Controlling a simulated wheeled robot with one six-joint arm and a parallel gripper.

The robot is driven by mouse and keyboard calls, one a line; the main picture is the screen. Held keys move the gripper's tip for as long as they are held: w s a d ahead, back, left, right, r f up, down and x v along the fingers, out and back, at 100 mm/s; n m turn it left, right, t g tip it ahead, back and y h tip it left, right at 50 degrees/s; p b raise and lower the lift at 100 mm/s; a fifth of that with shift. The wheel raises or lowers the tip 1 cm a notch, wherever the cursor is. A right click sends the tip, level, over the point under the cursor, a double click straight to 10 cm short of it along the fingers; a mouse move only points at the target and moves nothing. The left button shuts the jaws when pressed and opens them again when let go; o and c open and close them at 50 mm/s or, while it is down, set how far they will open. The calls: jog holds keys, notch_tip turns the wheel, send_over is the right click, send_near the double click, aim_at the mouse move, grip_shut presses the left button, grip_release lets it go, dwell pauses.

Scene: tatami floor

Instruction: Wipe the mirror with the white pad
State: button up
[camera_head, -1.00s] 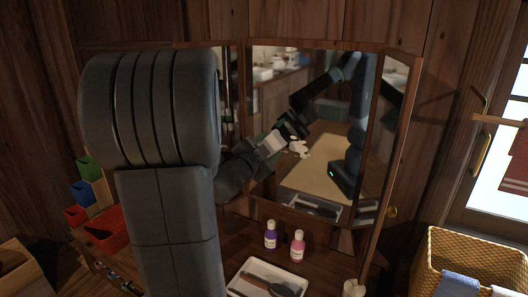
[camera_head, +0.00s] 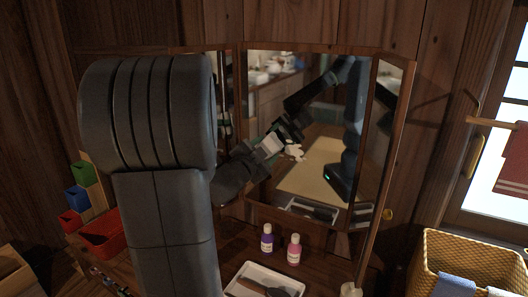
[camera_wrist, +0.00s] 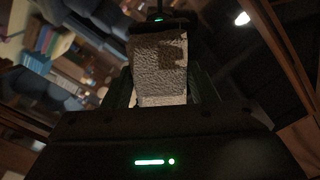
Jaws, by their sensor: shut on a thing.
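The mirror (camera_head: 321,118) is a framed panel with angled side wings, standing against a plank wall. A white smear (camera_head: 294,152) shows on its middle panel, just right of my gripper. My gripper (camera_head: 266,149) is in front of the middle panel, shut on the white pad (camera_head: 273,143). In the wrist view the pad (camera_wrist: 159,68) sits between the fingers (camera_wrist: 162,95), pale and textured with a brownish patch near its top right. Its far end is close to the glass; I cannot tell whether it touches. My arm hides the left wing and part of the middle panel.
Purple (camera_head: 267,240) and pink (camera_head: 294,250) bottles stand below the mirror, behind a white tray (camera_head: 246,271) with a dark brush (camera_head: 273,289). Red, blue and green bins (camera_head: 103,236) are at left. A wicker basket (camera_head: 468,249) is at right.

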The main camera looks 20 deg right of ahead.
aim_at(289, 147)
jog(key=shift+w+d, duration=0.4)
jog(key=shift+d, duration=0.05)
jog(key=shift+s, duration=0.1)
jog(key=shift+s+d+b, duration=0.65)
jog(key=shift+s+d, duration=0.5)
jog(key=shift+s, duration=0.25)
jog(key=shift+s+d+f+b, duration=0.1)
jog(key=shift+s+d+b, duration=0.5)
jog(key=shift+s+d, duration=0.35)
jog(key=shift+s+d+b, duration=1)
jog(key=shift+s+d, duration=0.55)
jog(key=shift+s, duration=0.15)
jog(key=shift+w+a+r+p, duration=0.15)
jog(key=shift+w+a+p, duration=0.55)
jog(key=shift+w+a, duration=0.35)
jog(key=shift+w+a+r+p, duration=0.1)
jog(key=shift+w+a+p, duration=0.65)
jog(key=shift+w, duration=0.35)
jog(key=shift+w+a+f+p, duration=0.2)
jog(key=shift+w+a+p, duration=0.7)
jog(key=shift+w+a, duration=1.1)
jog(key=shift+s, duration=0.1)
